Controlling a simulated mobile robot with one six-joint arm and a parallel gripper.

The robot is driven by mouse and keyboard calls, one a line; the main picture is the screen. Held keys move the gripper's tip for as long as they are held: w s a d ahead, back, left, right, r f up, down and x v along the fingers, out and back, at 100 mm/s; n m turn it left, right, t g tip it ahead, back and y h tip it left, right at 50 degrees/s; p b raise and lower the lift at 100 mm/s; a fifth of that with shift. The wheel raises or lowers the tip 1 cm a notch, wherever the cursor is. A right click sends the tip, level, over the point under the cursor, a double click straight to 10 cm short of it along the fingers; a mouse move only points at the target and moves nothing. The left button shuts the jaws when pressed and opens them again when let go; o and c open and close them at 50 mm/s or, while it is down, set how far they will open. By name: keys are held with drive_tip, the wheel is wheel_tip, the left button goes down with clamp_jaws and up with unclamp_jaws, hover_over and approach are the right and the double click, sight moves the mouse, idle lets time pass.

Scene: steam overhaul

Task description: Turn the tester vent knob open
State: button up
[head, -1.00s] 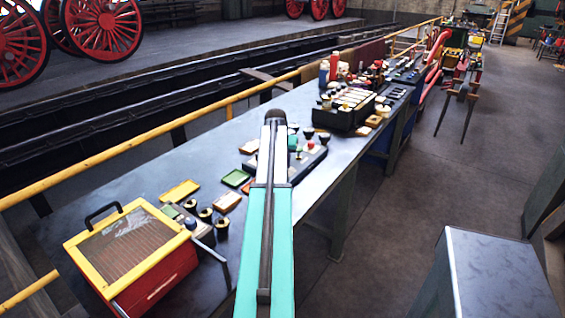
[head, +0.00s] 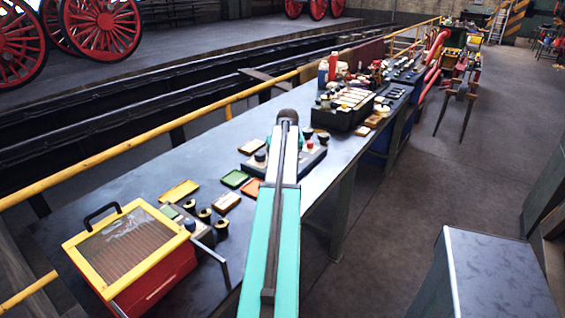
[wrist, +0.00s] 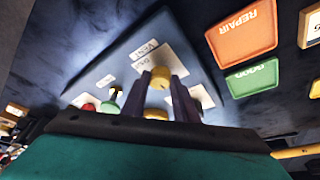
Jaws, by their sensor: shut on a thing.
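The tester (wrist: 100,67) is a blue-grey panel with white labels, one of them reading VENT. The tester vent knob (wrist: 159,78) is a small yellow knob beside that label. My gripper (wrist: 160,84) has its two dark fingers on either side of the knob and is shut on it. The knob's turn position cannot be told. In the head view the tester (head: 312,160) stands on the bench, partly hidden behind my arm, and the vent knob and fingertips are hidden.
An orange REPAIR tray (wrist: 243,35) and a green GOOD tray (wrist: 252,78) lie beside the tester. A yellow-framed red box (head: 135,255) and a black rack (head: 345,112) stand along the bench.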

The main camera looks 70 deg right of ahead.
drive_tip(key=o, duration=1.1)
drive_tip(key=shift+c, duration=0.2)
drive_tip(key=shift+r, duration=0.1)
drive_tip(key=b+v, duration=0.2)
drive_tip(key=v, duration=1.1)
drive_tip(key=shift+r, duration=0.35)
drive_tip(key=shift+s+a, duration=0.1)
drive_tip(key=shift+s, duration=0.05)
